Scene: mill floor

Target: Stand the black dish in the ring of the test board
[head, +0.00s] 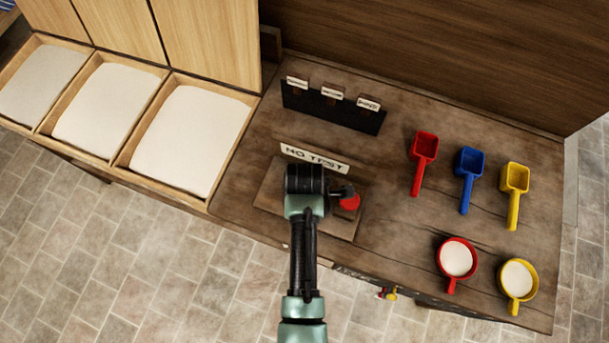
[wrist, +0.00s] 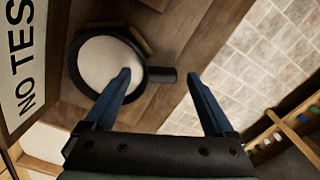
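The black dish (wrist: 147,96) holds white powder and shows in the wrist view over brown wood, its short black handle pointing right. My gripper (wrist: 158,76) is open. The left finger overlaps the white powder and dish rim in the picture; the handle lies between the fingertips, with a gap to the right one. I cannot tell the height between fingers and dish. In the head view, the test board (head: 273,194) lies under my arm, behind it a "NO TEST" sign (head: 315,158). The ring is not clear in either view; my arm hides much of the board.
A red round piece (head: 350,203) shows beside my wrist. To the right are red (head: 424,148), blue (head: 469,165) and yellow (head: 515,180) scoops, and red (head: 442,247) and yellow (head: 530,293) dishes of powder. Flour bins (head: 187,142) stand left, a black label rack (head: 332,109) behind.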

